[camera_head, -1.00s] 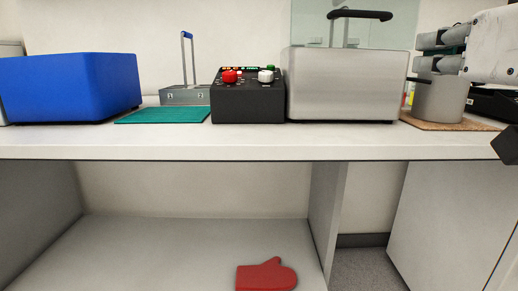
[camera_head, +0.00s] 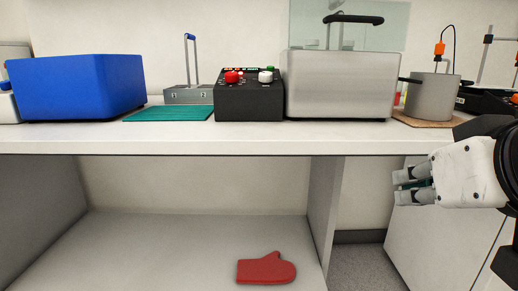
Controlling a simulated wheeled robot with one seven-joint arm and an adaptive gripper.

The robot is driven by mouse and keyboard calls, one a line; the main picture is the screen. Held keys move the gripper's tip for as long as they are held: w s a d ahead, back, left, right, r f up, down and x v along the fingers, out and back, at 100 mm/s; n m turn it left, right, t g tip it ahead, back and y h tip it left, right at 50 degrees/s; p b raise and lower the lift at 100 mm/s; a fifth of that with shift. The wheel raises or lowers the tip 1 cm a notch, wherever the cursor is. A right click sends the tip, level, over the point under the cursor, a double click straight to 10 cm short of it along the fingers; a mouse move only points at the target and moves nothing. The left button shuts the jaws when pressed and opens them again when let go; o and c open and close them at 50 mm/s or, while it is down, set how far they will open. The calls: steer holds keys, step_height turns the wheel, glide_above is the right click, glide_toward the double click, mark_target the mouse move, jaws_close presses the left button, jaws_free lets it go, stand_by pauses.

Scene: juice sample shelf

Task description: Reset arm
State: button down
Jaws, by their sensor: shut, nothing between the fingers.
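My gripper (camera_head: 401,186) is at the right side of the view, in front of the bench and a little below its top edge. It points left, and its fingers are shut with nothing between them. It is apart from everything on the bench. The white gripper body and a black arm link run off the right edge of the picture.
The white bench top (camera_head: 250,140) holds a blue box (camera_head: 80,88), a green mat (camera_head: 168,114), a black control box (camera_head: 248,100), a metal bath (camera_head: 342,85) and a steel pot (camera_head: 432,98) on a cork mat. A red mitt (camera_head: 266,269) lies on the lower shelf.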

steer(key=s+f+g+p, duration=0.1)
steer(key=s+f+g, duration=1)
steer(key=s+f, duration=0.45)
step_height(320, 180, up, 41)
steer(key=t+p, duration=0.4)
steer(key=p, duration=3.3)
steer(key=shift+s+p, duration=0.4)
steer(key=shift+s, duration=0.05)
steer(key=c, duration=2.3)
jaws_free()
steer(key=shift+d, duration=0.1)
